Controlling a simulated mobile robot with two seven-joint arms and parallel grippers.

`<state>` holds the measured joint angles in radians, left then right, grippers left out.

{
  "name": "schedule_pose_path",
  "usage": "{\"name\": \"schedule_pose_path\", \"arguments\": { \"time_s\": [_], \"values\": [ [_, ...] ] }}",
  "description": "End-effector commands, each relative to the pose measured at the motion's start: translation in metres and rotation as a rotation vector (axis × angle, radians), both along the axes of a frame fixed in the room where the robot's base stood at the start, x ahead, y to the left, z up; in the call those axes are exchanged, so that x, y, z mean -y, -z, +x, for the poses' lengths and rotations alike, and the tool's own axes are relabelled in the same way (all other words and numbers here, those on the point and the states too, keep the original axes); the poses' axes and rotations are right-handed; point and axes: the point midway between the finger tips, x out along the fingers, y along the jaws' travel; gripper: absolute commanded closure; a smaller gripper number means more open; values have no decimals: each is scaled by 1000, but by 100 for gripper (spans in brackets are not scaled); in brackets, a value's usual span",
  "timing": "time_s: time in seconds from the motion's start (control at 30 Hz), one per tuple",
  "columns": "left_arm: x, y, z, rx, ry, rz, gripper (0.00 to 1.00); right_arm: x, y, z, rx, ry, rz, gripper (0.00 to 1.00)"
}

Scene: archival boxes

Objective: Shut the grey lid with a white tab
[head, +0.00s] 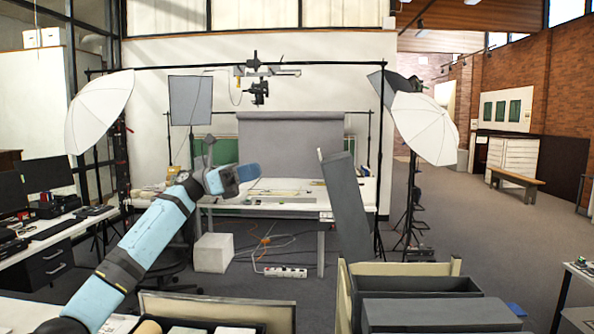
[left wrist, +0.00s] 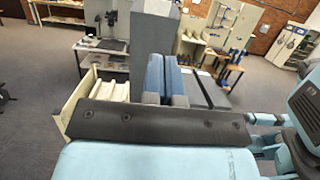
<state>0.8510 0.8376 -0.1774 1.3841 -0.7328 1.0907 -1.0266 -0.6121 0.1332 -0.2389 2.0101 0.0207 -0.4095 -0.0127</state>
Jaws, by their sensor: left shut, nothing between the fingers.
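The grey lid (head: 349,208) stands open, nearly upright and slightly tilted, in the middle of the head view. A small white tab (head: 320,155) shows at its top left corner. It stands at the left end of a dark grey open box (head: 415,285). My left gripper (head: 244,173) is shut and empty, up in the air left of the lid and apart from it. In the left wrist view its blue fingers (left wrist: 166,78) lie together, and the upright grey panel behind them (left wrist: 152,40) looks like the lid. My right gripper is not in view.
A closed grey box top (head: 440,315) lies in front of the open box. A cream box (head: 215,305) with contents is at the bottom left; white folders (left wrist: 105,88) show in the left wrist view. A white table (head: 275,205) stands behind. Air between gripper and lid is clear.

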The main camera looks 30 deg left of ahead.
Motion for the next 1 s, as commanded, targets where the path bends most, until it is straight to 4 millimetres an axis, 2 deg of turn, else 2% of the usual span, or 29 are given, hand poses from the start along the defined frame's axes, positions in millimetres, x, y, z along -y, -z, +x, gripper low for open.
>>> {"name": "schedule_pose_path", "arguments": {
  "time_s": [0.17,0.6,0.8,1.0],
  "values": [
    [17,-10,8,6,1,6,100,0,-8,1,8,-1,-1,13],
    [97,-34,44,4,3,2,100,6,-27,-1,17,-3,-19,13],
    [116,-37,53,3,1,2,100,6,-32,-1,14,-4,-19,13],
    [121,-37,55,3,0,3,100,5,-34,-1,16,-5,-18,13]
  ]
}}
